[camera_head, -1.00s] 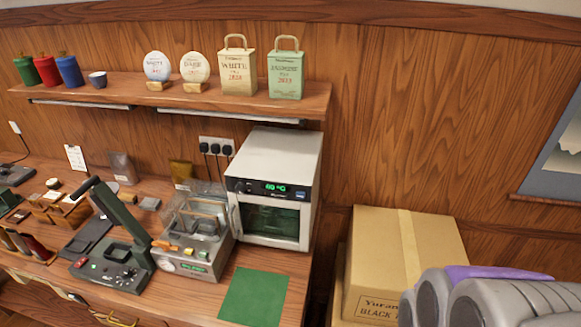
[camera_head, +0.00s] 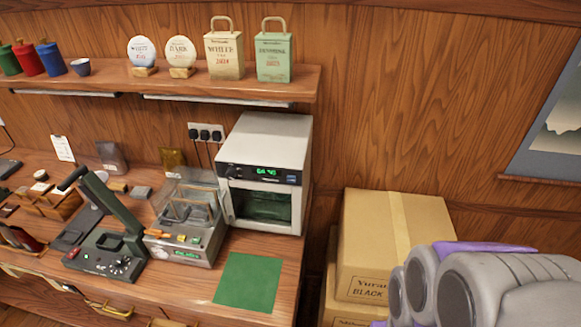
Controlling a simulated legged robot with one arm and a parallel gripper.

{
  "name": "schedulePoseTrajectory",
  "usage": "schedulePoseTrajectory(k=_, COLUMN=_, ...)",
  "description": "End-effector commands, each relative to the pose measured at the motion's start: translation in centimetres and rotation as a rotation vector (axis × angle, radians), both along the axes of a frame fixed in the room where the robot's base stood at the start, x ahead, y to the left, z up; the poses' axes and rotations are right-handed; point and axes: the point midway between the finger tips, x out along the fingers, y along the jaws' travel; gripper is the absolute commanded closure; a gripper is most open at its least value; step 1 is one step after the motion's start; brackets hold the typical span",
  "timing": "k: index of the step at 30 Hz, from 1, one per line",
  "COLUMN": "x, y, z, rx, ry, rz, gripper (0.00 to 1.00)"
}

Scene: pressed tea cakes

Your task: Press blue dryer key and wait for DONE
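The dryer (camera_head: 266,150) is a white box with a dark front panel and a glass window, standing at the right end of the counter. Its door looks shut. The green display (camera_head: 266,171) is lit, and its small characters look like a time; I cannot read them surely. The blue key (camera_head: 291,179) is a small mark at the right of the panel, below the display level. Nothing of mine touches it. Part of my grey and purple arm shows at the lower right, away from the dryer. My gripper is not in view.
A machine with a clear cover (camera_head: 188,225) stands left of the dryer, and a black lever press (camera_head: 112,250) further left. A green mat (camera_head: 248,282) lies bare in front of the dryer. Cardboard boxes (camera_head: 395,235) stand right of the counter. A shelf (camera_head: 200,87) hangs above.

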Motion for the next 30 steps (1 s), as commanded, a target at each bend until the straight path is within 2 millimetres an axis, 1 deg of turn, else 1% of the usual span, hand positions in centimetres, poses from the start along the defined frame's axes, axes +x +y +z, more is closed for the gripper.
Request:
schedulePoseTrajectory(k=13, x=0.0, y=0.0, z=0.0, rx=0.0, ry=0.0, rz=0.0, gripper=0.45)
schedulePoseTrajectory(k=30, x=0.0, y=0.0, z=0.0, rx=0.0, ry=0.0, rz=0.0, gripper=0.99)
